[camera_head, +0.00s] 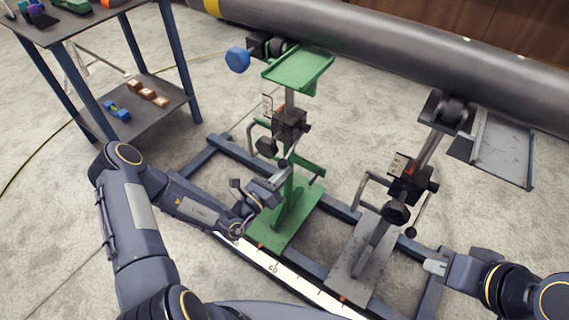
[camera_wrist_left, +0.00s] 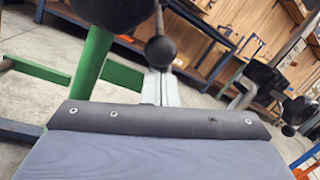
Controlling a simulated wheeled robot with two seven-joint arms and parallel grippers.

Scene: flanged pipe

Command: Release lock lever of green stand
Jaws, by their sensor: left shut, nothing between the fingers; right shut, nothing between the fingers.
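The green stand (camera_head: 290,205) stands on the base frame left of centre, its post rising to a green tray. Its lock lever (camera_head: 283,162) is a short dark rod with a ball end, hanging below the black clamp block. The left wrist view shows the lever's ball (camera_wrist_left: 160,51) close up, beside the green post (camera_wrist_left: 92,62). My left gripper (camera_head: 277,180) is shut and empty, just below the lever ball; I cannot tell whether they touch. My right gripper (camera_head: 434,267) is shut and empty, low at the right near the grey stand.
A grey stand (camera_head: 365,250) with its own clamp and lever stands to the right. A large dark pipe (camera_head: 400,52) crosses the back. A round black knob (camera_head: 267,147) sits beside the green stand's lever. A shelved table (camera_head: 155,122) is at the left. Floor between is clear.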

